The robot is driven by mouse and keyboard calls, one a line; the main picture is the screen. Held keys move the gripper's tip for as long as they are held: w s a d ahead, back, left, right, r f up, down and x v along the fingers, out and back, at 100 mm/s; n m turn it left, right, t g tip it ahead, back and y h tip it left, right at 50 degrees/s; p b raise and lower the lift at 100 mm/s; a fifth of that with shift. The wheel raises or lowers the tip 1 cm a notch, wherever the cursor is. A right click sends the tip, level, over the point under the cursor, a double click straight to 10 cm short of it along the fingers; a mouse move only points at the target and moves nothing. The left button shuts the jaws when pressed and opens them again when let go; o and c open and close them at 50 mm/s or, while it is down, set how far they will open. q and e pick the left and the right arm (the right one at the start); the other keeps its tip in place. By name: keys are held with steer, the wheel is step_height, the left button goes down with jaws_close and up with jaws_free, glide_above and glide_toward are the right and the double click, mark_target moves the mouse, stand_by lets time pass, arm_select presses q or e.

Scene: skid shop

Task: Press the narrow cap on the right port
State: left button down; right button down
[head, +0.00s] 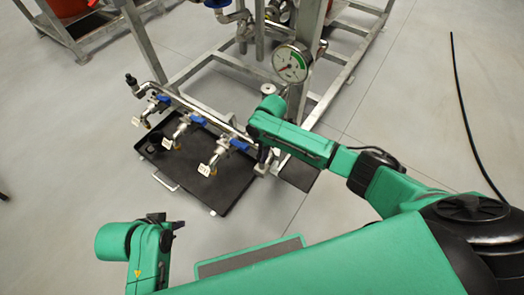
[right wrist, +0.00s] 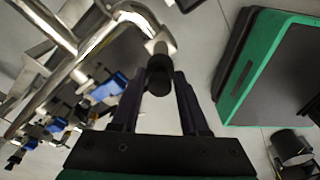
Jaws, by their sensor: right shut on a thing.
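My right gripper (right wrist: 160,85) is shut on the narrow black cap (right wrist: 158,78) in the right wrist view. The cap lies in line with the end of the right port (right wrist: 155,46), a pale metal stub on a shiny elbow. They appear to touch; I cannot tell how far the cap sits on it. In the head view the right gripper (head: 264,160) is at the right end of the pipe manifold (head: 205,115), and its arm hides most of the port. My left gripper (head: 178,225) is low at the left, away from the manifold; its jaw opening is unclear.
Several blue-handled valves (head: 198,120) with white tags hang from the manifold above a black tray (head: 232,190). A black fitting (head: 131,80) tops the left end. A pressure gauge (head: 292,62) and steel frame posts stand behind. A black cable (head: 462,105) lies at right.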

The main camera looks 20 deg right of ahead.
jaws_free()
stand_by(0.4)
